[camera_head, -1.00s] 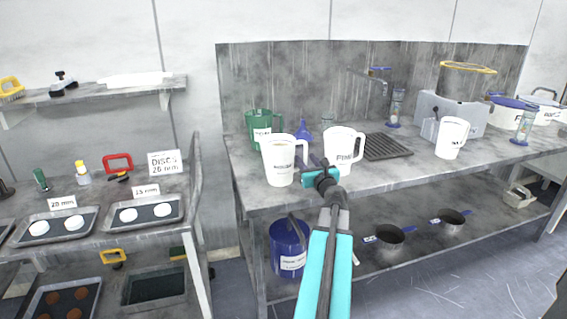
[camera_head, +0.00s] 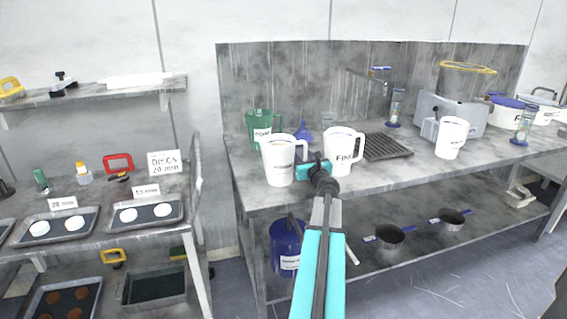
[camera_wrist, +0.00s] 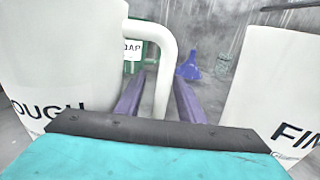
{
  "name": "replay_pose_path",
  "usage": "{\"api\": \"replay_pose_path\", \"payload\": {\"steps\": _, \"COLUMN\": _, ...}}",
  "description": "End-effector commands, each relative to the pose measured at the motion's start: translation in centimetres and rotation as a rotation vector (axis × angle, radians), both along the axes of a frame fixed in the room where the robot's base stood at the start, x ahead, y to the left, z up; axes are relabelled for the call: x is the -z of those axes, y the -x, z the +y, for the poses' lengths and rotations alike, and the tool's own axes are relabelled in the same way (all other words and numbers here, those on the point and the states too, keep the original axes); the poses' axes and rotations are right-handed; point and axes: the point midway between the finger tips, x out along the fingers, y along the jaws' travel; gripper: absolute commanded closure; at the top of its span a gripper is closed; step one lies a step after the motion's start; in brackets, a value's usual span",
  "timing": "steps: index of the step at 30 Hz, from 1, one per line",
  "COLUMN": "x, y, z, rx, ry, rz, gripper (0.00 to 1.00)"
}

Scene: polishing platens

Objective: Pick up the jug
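A white jug (camera_head: 278,162), its label partly read as "OUGH" in the wrist view (camera_wrist: 50,60), stands upright at the front left of the steel bench. A second white jug (camera_head: 342,152), labelled "FINE", stands just right of it and shows at the right of the wrist view (camera_wrist: 275,85). My gripper (camera_wrist: 160,90) is open, with one finger on each side of the left jug's white handle (camera_wrist: 166,70). It does not look closed on it. In the head view my gripper (camera_head: 313,167) is between the two jugs; its fingertips are hard to make out there.
A third white jug (camera_head: 451,138) stands further right. A blue bucket (camera_head: 285,247) and pans (camera_head: 390,237) are on the lower shelf.

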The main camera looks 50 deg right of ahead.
Motion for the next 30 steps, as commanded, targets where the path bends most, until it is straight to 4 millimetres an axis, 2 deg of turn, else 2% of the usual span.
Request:
{"api": "replay_pose_path", "payload": {"steps": 13, "x": -0.01, "y": 0.04, "z": 0.01, "rx": 0.0, "ry": 0.0, "rz": 0.0, "gripper": 0.65}}
{"api": "replay_pose_path", "payload": {"steps": 19, "x": -0.01, "y": 0.04, "z": 0.02, "rx": 0.0, "ry": 0.0, "rz": 0.0, "gripper": 0.98}}
{"api": "replay_pose_path", "payload": {"steps": 30, "x": -0.01, "y": 0.03, "z": 0.02, "rx": 0.0, "ry": 0.0, "rz": 0.0, "gripper": 1.0}}
